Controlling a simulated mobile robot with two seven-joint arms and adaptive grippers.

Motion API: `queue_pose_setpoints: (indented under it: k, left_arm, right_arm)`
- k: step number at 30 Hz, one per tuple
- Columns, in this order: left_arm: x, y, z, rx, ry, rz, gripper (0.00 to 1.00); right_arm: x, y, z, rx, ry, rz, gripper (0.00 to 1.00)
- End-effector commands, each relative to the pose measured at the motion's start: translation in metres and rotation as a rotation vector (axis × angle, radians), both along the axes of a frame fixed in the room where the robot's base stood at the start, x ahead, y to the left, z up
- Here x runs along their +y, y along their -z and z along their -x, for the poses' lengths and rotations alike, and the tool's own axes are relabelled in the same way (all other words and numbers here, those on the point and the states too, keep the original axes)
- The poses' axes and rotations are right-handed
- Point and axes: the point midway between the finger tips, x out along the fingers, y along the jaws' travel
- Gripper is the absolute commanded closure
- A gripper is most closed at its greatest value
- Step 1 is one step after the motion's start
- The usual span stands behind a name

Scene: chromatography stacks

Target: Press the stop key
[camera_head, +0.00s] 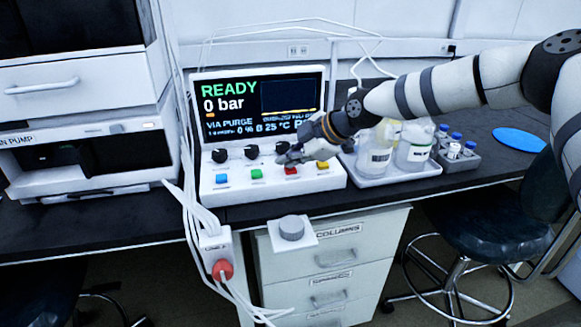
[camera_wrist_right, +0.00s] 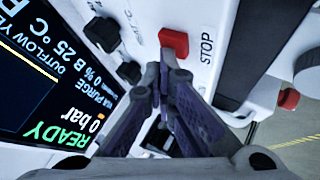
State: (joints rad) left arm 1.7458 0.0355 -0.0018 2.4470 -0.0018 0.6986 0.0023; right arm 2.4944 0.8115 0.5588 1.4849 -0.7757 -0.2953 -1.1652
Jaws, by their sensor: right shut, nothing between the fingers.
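The stop key is a red square key (camera_head: 291,170) on the sloped front panel of the white control unit (camera_head: 325,183). In the right wrist view the red key (camera_wrist_right: 173,42) has the word STOP printed beside it. My right gripper (camera_head: 284,158) is over the panel, just above and left of the red key in the head view. Its fingers are shut and empty. In the wrist view the fingertips (camera_wrist_right: 163,60) are right by the key's edge and overlap it slightly; I cannot tell whether they touch it. My left gripper is not in view.
Blue (camera_head: 222,179), green (camera_head: 257,174) and yellow (camera_head: 322,165) keys share the panel, with black knobs (camera_head: 251,152) above. The screen (camera_head: 230,105) reads READY, 0 bar. A bottle tray (camera_head: 372,180) stands close on the right. Cables and a power strip (camera_head: 218,250) hang at the left.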

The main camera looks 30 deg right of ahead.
Motion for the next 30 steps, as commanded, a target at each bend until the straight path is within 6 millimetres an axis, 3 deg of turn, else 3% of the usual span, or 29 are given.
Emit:
queue_pose_setpoints:
  k: [6,17,30]
  left_arm:
    - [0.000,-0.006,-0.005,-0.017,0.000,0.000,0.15]
    - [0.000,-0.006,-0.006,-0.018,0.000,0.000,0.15]
    - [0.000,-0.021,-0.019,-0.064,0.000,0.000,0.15]
  right_arm:
    - [0.000,-0.015,0.000,-0.004,0.000,0.001,1.00]
    - [0.000,-0.017,0.000,-0.002,-0.001,0.000,1.00]
    - [0.000,-0.061,0.000,-0.007,0.000,0.001,1.00]
